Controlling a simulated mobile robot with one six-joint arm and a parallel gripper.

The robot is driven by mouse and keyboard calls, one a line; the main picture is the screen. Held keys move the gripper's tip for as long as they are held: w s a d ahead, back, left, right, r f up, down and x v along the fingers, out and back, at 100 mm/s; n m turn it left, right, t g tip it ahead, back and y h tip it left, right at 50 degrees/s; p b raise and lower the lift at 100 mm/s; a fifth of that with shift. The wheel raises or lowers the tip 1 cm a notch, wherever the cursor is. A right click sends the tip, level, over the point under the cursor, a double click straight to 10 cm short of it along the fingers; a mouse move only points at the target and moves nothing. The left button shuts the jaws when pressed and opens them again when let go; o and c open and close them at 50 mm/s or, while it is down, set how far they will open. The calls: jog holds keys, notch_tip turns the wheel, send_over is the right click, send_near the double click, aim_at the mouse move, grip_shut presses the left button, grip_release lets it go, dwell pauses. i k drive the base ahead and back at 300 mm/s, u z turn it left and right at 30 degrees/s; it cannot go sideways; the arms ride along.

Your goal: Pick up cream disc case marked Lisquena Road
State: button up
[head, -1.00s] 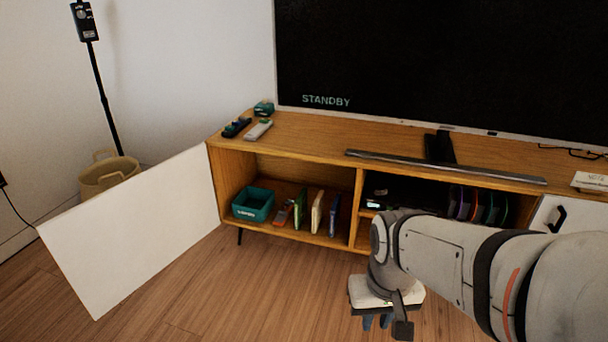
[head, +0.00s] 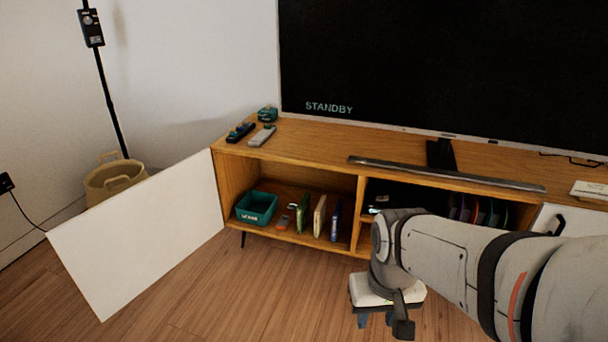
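A cream case (head: 319,216) stands upright in the open left compartment of the wooden TV cabinet (head: 300,153). It is between a green case (head: 303,214) and a blue case (head: 336,219). Its marking is too small to read. My gripper (head: 374,321) points down in front of the cabinet, to the right of and nearer than the cream case, and apart from it. Its fingertips are mostly hidden or cut off by the lower part of the view, so its opening does not show clearly.
A teal bin (head: 256,208) and an orange-grey item (head: 285,218) sit left of the cases. The white door (head: 140,235) stands open at the left. Discs or cases (head: 478,210) fill the middle compartment. Wood floor (head: 240,290) in front is clear.

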aim_at(319, 219)
jog(key=u, duration=1.35)
jog(key=k, duration=0.8)
jog(key=z, duration=0.4)
jog(key=i, duration=1.5)
